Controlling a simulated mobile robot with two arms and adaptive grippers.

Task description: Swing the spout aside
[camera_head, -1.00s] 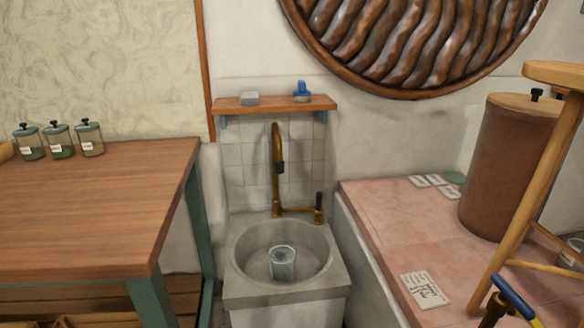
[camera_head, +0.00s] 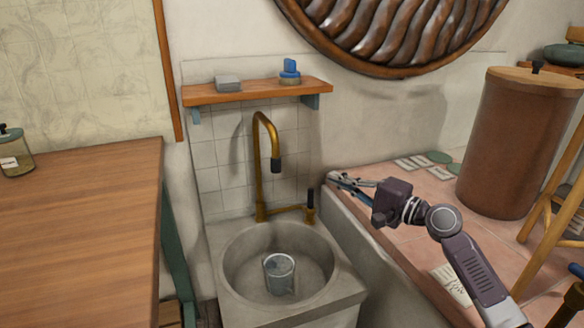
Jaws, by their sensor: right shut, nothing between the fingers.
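The brass spout (camera_head: 258,165) rises behind the stone sink (camera_head: 228,262) and arches over, its dark nozzle (camera_head: 276,165) hanging toward the front right above the basin. A short brass arm at its base leads right to a dark upright handle (camera_head: 310,198). A clear cup (camera_head: 279,273) stands in the basin below. My right gripper (camera_head: 335,181) is shut and empty, to the right of the spout and handle, over the near edge of the pink counter. It looks apart from the spout. My left gripper is not in view.
A wooden shelf (camera_head: 250,92) above the sink holds a grey block (camera_head: 228,83) and a blue-topped item (camera_head: 289,70). A wooden table (camera_head: 80,220) stands left. The pink tiled counter (camera_head: 425,220) is right, with a large brown container (camera_head: 520,145). The space between spout and gripper looks clear.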

